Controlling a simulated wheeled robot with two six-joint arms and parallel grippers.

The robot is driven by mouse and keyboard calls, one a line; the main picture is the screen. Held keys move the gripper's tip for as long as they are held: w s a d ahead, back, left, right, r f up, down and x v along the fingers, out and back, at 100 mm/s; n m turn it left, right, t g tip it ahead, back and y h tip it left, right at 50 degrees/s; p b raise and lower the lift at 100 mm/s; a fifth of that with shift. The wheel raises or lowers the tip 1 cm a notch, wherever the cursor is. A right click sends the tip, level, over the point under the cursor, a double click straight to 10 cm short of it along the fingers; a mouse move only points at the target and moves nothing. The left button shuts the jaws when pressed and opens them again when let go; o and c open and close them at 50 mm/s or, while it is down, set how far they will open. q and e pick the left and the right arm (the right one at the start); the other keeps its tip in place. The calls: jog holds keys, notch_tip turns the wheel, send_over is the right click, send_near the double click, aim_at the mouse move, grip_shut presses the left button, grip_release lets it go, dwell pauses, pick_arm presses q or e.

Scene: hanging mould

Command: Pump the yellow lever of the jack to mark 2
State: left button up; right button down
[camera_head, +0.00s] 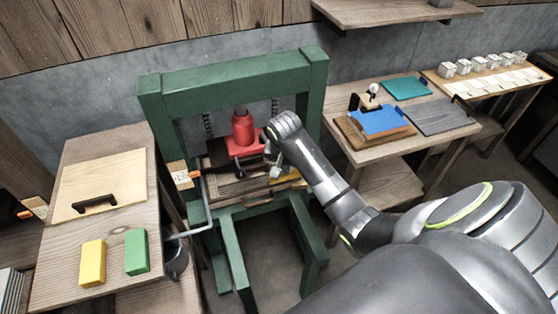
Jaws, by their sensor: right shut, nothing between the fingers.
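The red jack (243,132) stands upright inside the green press frame (232,72), its top under the crossbeam. My right arm comes in from the right, and its gripper (275,170) is shut and empty beside the jack's right side, low down. A small yellow piece (291,176), possibly part of the lever, shows just right of the gripper. My arm hides much of it, and I cannot tell if the gripper touches it. The marks cannot be read. My left gripper is not in view.
A wooden table (60,255) at left holds a board with a black handle (94,204), a yellow block (93,263) and a green block (137,251). A grey bent pipe (207,205) stands by the frame's left post. A right table holds a blue sheet (380,122).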

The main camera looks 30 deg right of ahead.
aim_at(285, 178)
notch_tip(285, 178, down, 13)
jog(key=b, duration=0.5)
notch_tip(285, 178, up, 7)
jog(key=p, duration=0.7)
jog(key=shift+f, duration=0.2)
notch_tip(285, 178, up, 7)
jog(key=shift+r, duration=0.1)
